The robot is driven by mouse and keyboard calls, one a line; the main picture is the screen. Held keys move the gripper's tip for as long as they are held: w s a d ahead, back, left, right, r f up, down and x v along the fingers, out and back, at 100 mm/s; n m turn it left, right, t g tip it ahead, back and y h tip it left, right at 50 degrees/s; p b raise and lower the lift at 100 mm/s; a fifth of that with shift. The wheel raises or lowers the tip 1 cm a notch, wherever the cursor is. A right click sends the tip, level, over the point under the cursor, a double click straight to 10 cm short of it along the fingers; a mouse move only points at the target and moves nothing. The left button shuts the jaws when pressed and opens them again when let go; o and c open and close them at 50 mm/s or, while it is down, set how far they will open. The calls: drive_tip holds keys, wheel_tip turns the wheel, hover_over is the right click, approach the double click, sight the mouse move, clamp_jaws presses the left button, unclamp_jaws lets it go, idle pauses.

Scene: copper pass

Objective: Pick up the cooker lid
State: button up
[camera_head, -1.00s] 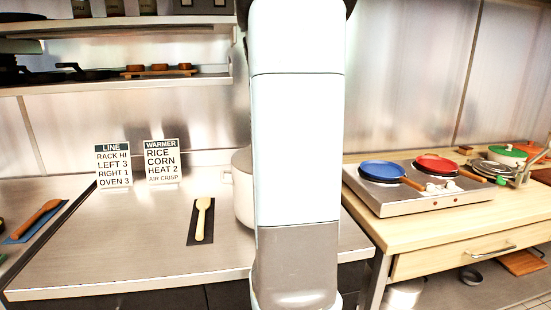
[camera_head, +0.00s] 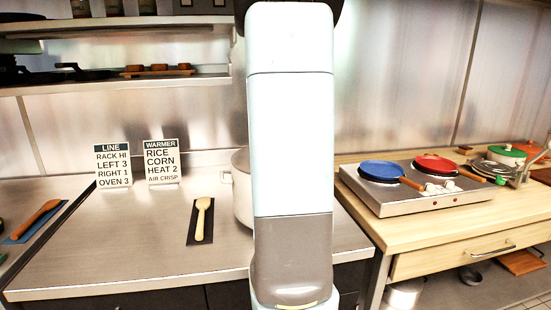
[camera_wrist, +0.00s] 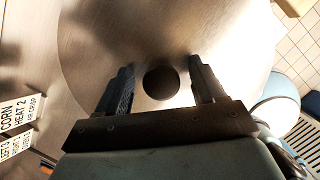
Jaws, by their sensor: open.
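The cooker lid (camera_wrist: 95,40) is a broad, round, brushed-metal disc filling much of the wrist view. Its dark round knob (camera_wrist: 161,83) stands near the middle. My gripper (camera_wrist: 162,76) is open, with one dark finger on each side of the knob in that view and visible gaps between. How far the fingers are above the lid is hard to tell. In the head view the pale cooker pot (camera_head: 242,188) stands on the steel counter, mostly hidden behind my arm. The lid and my gripper's fingers cannot be made out there.
Two signs (camera_head: 113,166) and a spoon on a dark mat (camera_head: 200,221) are left of the pot. To the right, a wooden counter (camera_head: 440,225) holds a two-plate hob (camera_head: 425,205) with a blue pan (camera_head: 381,170) and a red pan (camera_head: 436,164).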

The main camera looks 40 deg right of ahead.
drive_tip(key=shift+c, duration=0.3)
clamp_jaws()
drive_tip(key=shift+r, duration=0.1)
idle(0.4)
